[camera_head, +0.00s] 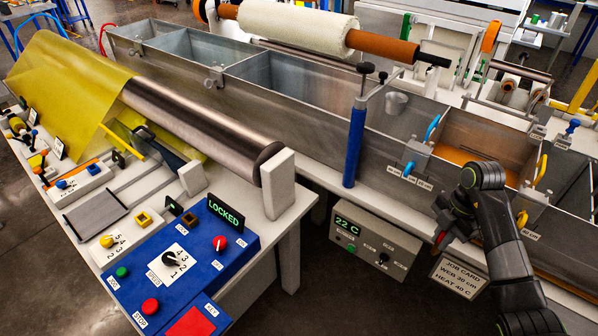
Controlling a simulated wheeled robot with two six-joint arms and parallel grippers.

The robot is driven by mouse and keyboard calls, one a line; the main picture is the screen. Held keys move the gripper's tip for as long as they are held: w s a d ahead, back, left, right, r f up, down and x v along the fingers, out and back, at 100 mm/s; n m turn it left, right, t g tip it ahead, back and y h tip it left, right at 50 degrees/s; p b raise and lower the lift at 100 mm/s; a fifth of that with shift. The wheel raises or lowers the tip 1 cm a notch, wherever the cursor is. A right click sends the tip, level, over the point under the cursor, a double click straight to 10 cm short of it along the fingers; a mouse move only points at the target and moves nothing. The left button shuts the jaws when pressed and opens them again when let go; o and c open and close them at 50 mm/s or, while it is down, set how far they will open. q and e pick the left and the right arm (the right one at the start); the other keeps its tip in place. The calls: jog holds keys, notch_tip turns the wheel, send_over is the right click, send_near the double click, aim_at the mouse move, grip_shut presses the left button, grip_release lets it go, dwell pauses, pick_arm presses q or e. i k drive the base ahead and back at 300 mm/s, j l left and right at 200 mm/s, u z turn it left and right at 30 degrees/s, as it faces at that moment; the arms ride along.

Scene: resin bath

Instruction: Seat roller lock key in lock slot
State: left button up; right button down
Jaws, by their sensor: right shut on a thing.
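My right gripper (443,236) hangs at the front edge of the long metal bath, right of the grey control box. It is shut on a small red thing (438,239), which looks like the key but is mostly hidden by the fingers. The blue control panel (215,258) stands far to the left of this gripper. It carries a green LOCKED display (226,213) and, at its front corner, a red pad (192,322) beside a KEY label. I cannot make out the lock slot for sure. My left gripper is not in view.
The steel roller (200,120) ends at a white block (278,183) behind the panel. A blue post clamp (355,140) rises between panel and gripper. The grey control box (375,243) and job card (459,277) are close by the gripper. Dark floor lies open below.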

aim_at(191, 237)
jog(key=i+l+u, duration=0.1)
jog(key=u, duration=0.3)
jog(key=l+u, duration=0.15)
jog(key=u, duration=0.25)
jog(key=i+l+u, duration=0.1)
jog(key=u, duration=0.25)
jog(key=l+u, duration=0.2)
jog(key=u, duration=0.2)
jog(key=i+l+u, duration=0.1)
jog(key=l+u, duration=0.55)
jog(key=u, duration=0.2)
jog(key=l+u, duration=0.4)
